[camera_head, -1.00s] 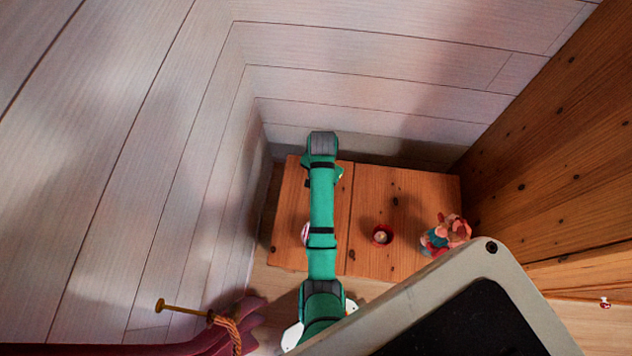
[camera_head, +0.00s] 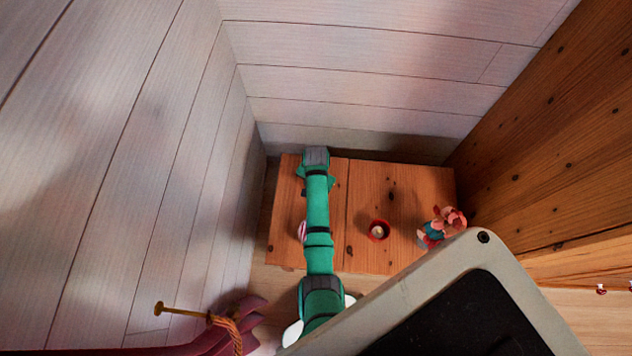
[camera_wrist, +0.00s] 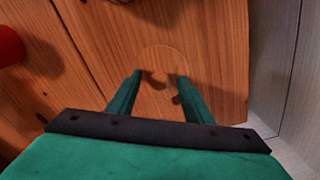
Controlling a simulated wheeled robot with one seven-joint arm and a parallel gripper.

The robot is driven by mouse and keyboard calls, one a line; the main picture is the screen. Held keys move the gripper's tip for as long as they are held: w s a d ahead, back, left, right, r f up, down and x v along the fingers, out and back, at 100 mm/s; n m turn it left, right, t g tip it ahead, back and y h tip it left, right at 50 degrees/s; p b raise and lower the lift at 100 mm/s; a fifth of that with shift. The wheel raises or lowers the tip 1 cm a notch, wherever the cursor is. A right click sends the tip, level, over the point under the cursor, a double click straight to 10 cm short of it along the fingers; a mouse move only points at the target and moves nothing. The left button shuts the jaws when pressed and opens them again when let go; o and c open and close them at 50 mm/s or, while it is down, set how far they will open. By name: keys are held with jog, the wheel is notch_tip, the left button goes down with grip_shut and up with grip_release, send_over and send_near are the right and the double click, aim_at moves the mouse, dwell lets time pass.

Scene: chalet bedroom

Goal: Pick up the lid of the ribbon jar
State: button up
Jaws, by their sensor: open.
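In the wrist view, a pale round wooden disc (camera_wrist: 164,58), which looks like the jar's lid, lies below my gripper (camera_wrist: 160,76). Its colour nearly matches the wood around it. The two green fingers are open and apart, with their tips over the near part of the disc; I cannot tell whether they touch it. In the head view, a small pink-and-white striped part (camera_head: 302,231), probably the ribbon jar, peeks out left of my arm. The arm covers the rest of it, and my gripper's fingers are hidden there.
The wooden cabinet top (camera_head: 365,195) stands in a corner between plank walls. A red candle cup (camera_head: 378,231) is right of my arm, with a red-and-teal figurine (camera_head: 440,228) further right. A brass peg with rope (camera_head: 185,310) is at lower left. The cabinet's back right is clear.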

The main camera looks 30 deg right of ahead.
jog(key=c, duration=1.2)
jog(key=shift+o, duration=0.2)
